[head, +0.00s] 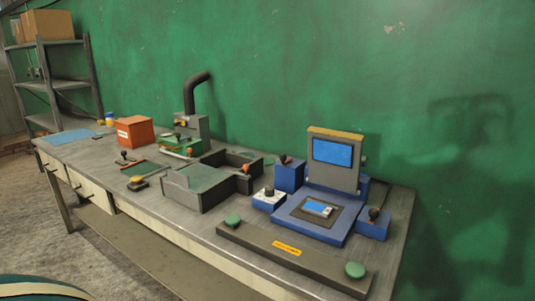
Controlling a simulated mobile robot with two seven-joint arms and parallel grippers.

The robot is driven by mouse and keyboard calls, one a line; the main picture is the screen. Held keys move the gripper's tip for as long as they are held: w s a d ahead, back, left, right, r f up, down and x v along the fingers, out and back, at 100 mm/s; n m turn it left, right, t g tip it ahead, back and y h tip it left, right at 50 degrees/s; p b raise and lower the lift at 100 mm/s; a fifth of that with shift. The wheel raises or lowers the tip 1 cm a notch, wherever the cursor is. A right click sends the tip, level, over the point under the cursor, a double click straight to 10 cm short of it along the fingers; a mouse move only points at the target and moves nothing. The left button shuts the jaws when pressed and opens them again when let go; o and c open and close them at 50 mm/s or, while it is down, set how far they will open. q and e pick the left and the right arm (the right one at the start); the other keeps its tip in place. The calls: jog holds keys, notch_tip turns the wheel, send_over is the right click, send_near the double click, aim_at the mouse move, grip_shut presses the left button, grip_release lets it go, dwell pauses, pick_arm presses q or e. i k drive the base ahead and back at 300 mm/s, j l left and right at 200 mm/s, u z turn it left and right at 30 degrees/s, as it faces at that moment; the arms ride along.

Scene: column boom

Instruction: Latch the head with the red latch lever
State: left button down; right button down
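A grey upright head (335,158) with a blue screen and a yellow top edge stands at the back of a blue base (311,225). It looks raised. A small device with a light blue face (318,208) lies on a dark pad on the base. A lever with a dark, reddish-tipped knob (374,213) stands on the blue block to the right. A similar knob (284,159) is on the blue block left of the head. I cannot tell which one is the red latch lever. Neither of my grippers is in view.
A grey bar with two green buttons (233,220) (355,270) runs along the bench front. A grey tray (200,196), a green device (180,147) with a black pipe, and an orange box (135,133) stand left. A green wall is behind.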

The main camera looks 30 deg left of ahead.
aim_at(283, 157)
jog(key=k+j+z, duration=0.1)
jog(key=j, duration=0.3)
jog(key=k+j, duration=0.1)
jog(key=j, duration=0.25)
jog(key=j+z, duration=0.15)
jog(key=j, duration=0.2)
jog(key=k+j, duration=0.2)
jog(key=j, duration=0.2)
jog(key=k+j+z, duration=0.15)
jog(key=j, duration=0.2)
jog(key=i, duration=0.05)
